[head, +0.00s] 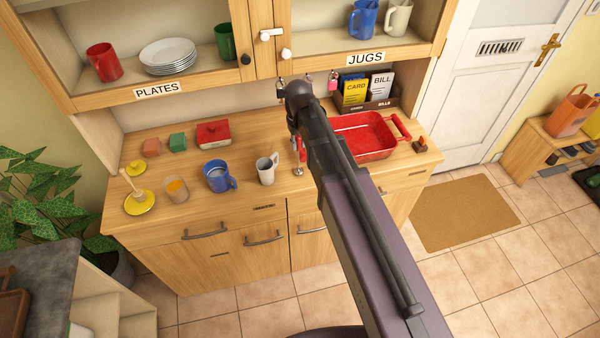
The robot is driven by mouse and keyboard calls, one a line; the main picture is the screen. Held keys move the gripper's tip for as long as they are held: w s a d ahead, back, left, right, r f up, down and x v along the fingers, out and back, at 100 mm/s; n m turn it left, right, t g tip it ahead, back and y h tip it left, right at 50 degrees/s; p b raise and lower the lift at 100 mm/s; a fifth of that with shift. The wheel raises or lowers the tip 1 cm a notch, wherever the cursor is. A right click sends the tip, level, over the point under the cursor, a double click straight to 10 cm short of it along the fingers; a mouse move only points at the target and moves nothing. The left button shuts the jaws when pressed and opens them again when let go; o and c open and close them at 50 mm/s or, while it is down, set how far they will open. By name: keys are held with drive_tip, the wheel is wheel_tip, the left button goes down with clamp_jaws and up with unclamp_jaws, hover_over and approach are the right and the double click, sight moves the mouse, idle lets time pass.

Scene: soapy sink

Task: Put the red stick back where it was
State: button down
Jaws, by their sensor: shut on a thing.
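My gripper (295,138) hangs at the far end of my arm, over the dresser's counter, and is partly hidden by the arm. It is shut on the red stick (301,150), of which a short red piece shows just left of my arm. A small silver part shows below it near the counter. I cannot tell whether the stick touches the counter.
A red tray (365,136) lies right of my arm. A grey mug (267,168), a blue mug (218,175), a glass (175,189) and a red butter dish (213,133) stand to the left. Card boxes (368,90) stand behind.

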drive_tip(key=shift+s, duration=0.1)
drive_tip(key=s+r+m+p, duration=0.2)
drive_tip(key=s+m, duration=0.1)
drive_tip(key=s, duration=0.5)
drive_tip(key=s+a+r+m+p, duration=0.1)
drive_tip(key=s+r+m+p, duration=0.1)
drive_tip(key=s, duration=0.5)
drive_tip(key=shift+s+a+m, duration=0.15)
drive_tip(key=shift+s+m, duration=0.25)
drive_tip(key=shift+m, duration=0.2)
drive_tip(key=shift+w, duration=0.1)
drive_tip(key=w+d+f+b, duration=0.1)
drive_tip(key=w, duration=1.3)
drive_tip(key=shift+w+d, duration=0.2)
drive_tip(key=shift+w, duration=0.05)
drive_tip(key=shift+f, duration=0.1)
